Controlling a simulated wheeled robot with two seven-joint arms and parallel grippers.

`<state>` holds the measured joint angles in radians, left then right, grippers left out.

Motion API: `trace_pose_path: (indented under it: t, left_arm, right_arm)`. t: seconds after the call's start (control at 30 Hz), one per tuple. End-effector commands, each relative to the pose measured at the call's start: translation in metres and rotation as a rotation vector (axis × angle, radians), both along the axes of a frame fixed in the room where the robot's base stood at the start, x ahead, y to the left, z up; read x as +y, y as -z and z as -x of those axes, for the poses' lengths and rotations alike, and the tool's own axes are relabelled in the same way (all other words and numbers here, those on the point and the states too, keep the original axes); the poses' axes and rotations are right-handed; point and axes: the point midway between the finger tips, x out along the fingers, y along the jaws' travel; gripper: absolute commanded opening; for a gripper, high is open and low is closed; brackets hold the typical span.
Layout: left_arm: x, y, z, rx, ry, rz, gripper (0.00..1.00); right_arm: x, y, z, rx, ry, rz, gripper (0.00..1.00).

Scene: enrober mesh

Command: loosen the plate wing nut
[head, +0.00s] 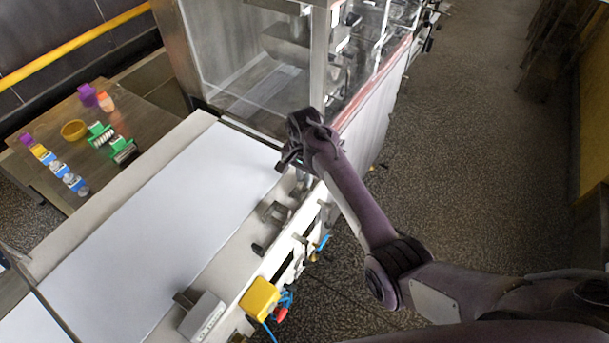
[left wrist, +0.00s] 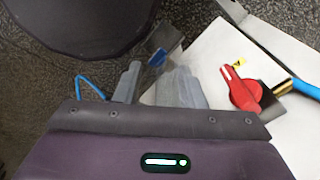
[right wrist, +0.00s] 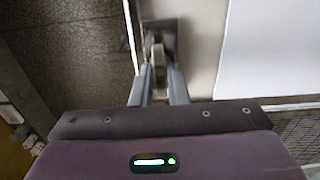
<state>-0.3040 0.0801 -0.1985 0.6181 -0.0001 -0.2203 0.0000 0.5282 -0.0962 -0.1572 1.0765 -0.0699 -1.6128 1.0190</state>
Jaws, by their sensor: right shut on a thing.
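My right gripper (head: 292,165) is at the near corner of the glass-sided machine, by the edge of the white belt. In the right wrist view its two fingers (right wrist: 158,88) are shut on a narrow grey metal piece (right wrist: 157,55), which looks like the plate wing nut. It stands against a dark bracket, and its lower part is hidden between the fingers. In the head view the gripper hides it. My left gripper (left wrist: 150,85) shows only in the left wrist view, its fingers apart with nothing seen between them.
The white belt (head: 160,220) runs beside the arm. Along its right side are a yellow box (head: 259,298) and a grey box (head: 203,318). A red rotary handle (left wrist: 240,90) is right of my left fingers. A side table (head: 60,185) holds small coloured items. Floor at right is clear.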

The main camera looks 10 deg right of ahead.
Motion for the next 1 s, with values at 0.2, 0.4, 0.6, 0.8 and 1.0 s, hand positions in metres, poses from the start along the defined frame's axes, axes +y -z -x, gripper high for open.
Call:
trace_pose_path:
  t: [0.2, 0.4, 0.6, 0.8, 1.0]
  left_arm:
    - [-0.0003, -0.0001, -0.0021, -0.003, 0.001, 0.001, 0.36]
    - [-0.0008, -0.0003, -0.0041, -0.006, 0.002, 0.001, 0.36]
    - [-0.0010, -0.0003, -0.0047, -0.007, 0.002, 0.001, 0.36]
    - [-0.0011, -0.0003, -0.0049, -0.007, 0.003, 0.001, 0.36]
    - [-0.0011, -0.0003, -0.0051, -0.007, 0.002, 0.001, 0.36]
  right_arm:
    - [-0.0001, -0.0001, -0.0001, 0.000, -0.102, 0.000, 0.00]
    - [-0.0001, 0.0000, -0.0001, 0.000, -0.236, 0.000, 0.00]
    - [-0.0001, 0.0003, 0.0000, 0.001, -0.310, 0.001, 0.00]
    - [-0.0001, 0.0005, 0.0002, 0.001, -0.318, 0.001, 0.00]
    - [-0.0001, 0.0007, 0.0004, 0.001, -0.368, 0.000, 0.00]
